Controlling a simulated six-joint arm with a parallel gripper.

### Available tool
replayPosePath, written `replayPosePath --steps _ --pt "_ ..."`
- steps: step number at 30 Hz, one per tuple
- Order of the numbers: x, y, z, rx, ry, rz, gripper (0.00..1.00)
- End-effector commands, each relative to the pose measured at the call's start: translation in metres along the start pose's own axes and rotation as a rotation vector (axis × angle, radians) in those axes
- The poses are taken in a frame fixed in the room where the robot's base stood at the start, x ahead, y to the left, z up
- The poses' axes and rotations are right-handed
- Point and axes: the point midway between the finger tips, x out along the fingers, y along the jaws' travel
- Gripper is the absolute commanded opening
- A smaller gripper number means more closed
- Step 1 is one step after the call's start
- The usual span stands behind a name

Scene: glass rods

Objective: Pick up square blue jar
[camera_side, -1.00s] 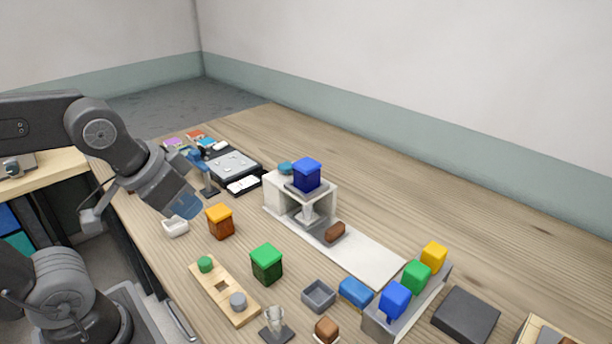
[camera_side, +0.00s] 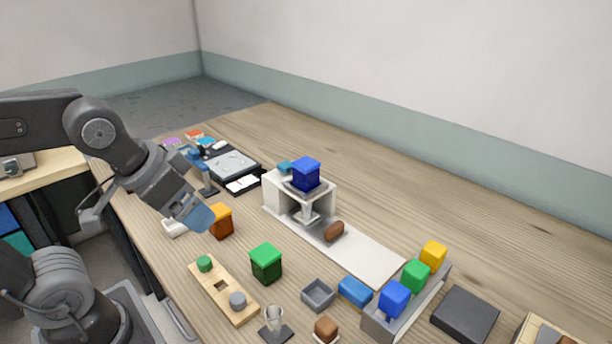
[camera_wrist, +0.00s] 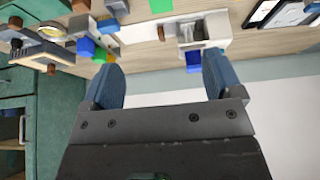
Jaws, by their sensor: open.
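A square dark blue jar (camera_side: 306,175) sits upright on top of the white stand (camera_side: 278,195) in the side view. It also shows in the wrist view as a small blue block (camera_wrist: 193,61) beside the white stand, near the right finger. My gripper (camera_side: 200,217) is in the air left of the jar and apart from it, close to the orange jar in the side view. In the wrist view my gripper (camera_wrist: 163,76) has its two blue fingers wide apart, with nothing held between them.
An orange jar (camera_side: 221,220) and a green jar (camera_side: 266,263) stand at the front. A grey rack (camera_side: 378,325) holds blue, green and yellow blocks. A wooden holder (camera_side: 220,290) and small grey tray (camera_side: 318,294) are nearby. Bare table lies behind the stand.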

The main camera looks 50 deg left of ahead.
Motion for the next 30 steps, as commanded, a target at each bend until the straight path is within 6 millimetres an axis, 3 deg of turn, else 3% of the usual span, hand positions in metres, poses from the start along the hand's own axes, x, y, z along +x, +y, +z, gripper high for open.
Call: replayPosePath --steps 7,11,16,20,26,30 --pt "-0.001 0.0 -0.003 -0.01 -0.003 -0.001 0.85" --pt "-0.005 -0.002 -0.025 -0.097 -0.032 -0.006 0.85" --pt "-0.007 -0.01 -0.087 -0.353 -0.114 -0.033 0.85" --pt "0.002 -0.018 -0.138 -0.577 -0.181 -0.071 0.85" --pt "0.034 -0.035 -0.207 -0.919 -0.27 -0.155 0.85" --pt "0.069 -0.05 -0.246 -1.155 -0.323 -0.231 0.85"
